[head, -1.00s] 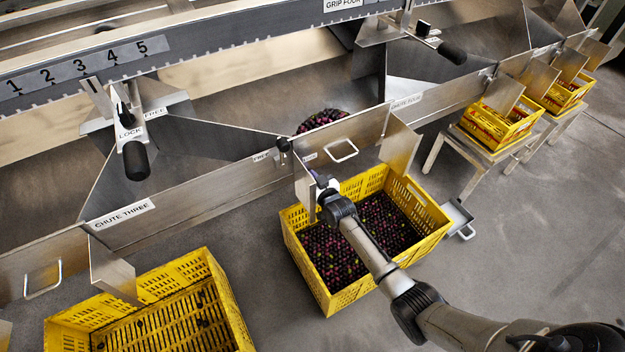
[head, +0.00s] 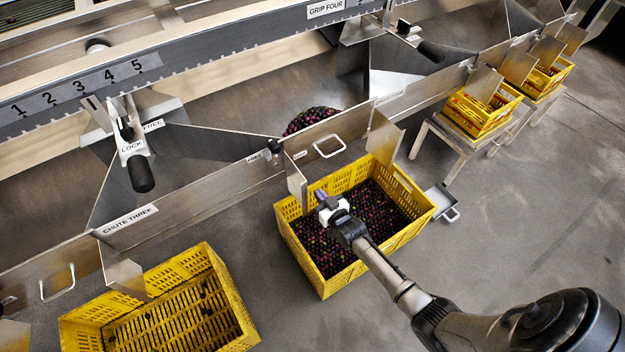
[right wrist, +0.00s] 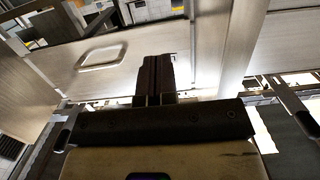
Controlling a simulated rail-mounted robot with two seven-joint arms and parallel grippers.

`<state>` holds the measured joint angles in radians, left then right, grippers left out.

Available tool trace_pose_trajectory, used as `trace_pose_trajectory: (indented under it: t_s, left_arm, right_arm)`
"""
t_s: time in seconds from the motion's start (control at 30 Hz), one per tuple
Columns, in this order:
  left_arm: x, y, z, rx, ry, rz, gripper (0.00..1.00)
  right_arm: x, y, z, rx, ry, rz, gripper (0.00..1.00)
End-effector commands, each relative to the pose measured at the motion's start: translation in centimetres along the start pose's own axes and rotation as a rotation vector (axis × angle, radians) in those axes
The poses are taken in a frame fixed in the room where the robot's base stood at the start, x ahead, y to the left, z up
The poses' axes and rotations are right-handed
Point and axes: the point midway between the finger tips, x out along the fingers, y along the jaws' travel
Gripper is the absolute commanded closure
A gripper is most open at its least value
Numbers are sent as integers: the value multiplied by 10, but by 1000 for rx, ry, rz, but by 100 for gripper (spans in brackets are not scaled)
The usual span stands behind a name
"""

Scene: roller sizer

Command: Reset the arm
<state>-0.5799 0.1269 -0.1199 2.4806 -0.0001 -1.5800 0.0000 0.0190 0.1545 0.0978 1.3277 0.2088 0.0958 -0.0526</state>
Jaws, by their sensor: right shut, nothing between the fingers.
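My right gripper (head: 324,200) reaches in from the lower right in the head view. It is shut and empty, above the yellow crate (head: 323,290) that holds many dark and some green olive-like fruits (head: 372,216). In the right wrist view its fingers (right wrist: 154,78) are together, with a metal panel with a handle (right wrist: 102,56) beyond them. My left gripper is not in view.
The metal chute wall (head: 200,205) runs behind the crate, with a handle (head: 330,147) and a side flap (head: 296,182). A nearly empty yellow crate (head: 245,318) stands at lower left. Filled crates on stands (head: 460,140) are at upper right.

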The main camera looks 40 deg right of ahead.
Motion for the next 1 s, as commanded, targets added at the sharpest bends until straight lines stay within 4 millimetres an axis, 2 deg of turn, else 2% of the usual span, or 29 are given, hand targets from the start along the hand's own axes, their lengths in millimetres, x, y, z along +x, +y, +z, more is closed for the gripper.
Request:
trace_pose_trajectory:
  t_s: [0.1,0.23,0.67,0.77,0.9,1.0]
  left_arm:
    - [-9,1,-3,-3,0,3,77]
    - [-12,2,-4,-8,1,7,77]
    - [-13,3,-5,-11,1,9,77]
    - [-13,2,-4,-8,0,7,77]
    - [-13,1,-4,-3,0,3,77]
    - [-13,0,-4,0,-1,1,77]
  right_arm:
    - [-16,0,0,0,-1,0,100]
    - [-26,0,2,0,-1,0,100]
    - [-31,0,8,4,-26,-1,100]
    - [-32,-1,23,8,-120,-5,100]
    - [-39,-3,55,-1,-358,-15,100]
    - [-46,-9,55,-18,-514,-28,100]
